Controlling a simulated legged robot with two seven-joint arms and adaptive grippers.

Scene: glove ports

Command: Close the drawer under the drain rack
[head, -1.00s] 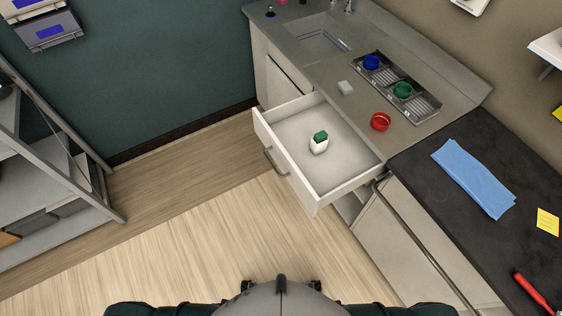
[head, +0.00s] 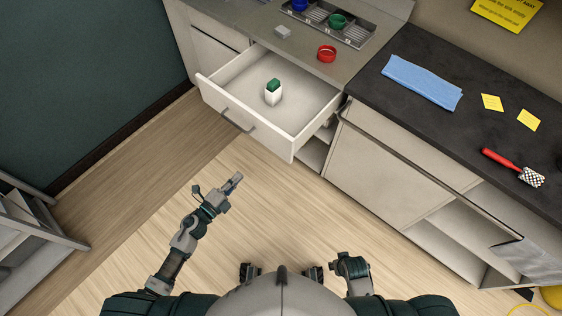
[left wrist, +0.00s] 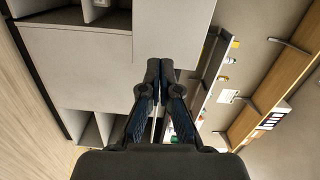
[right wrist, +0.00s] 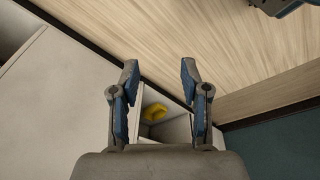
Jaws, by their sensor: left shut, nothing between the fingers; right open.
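The drain rack (head: 338,27) lies on the counter above, holding a blue cup and a green cup. My left gripper (head: 235,180) is shut and empty, in front of and below the drawer front, apart from it. It shows shut in the left wrist view (left wrist: 153,65). My right gripper (right wrist: 160,75) is open and empty in the right wrist view.
A red ring-shaped cup (head: 327,54) and a grey block (head: 283,31) sit on the counter. A shelf unit (head: 35,225) stands at left. Floor before the drawer is clear.

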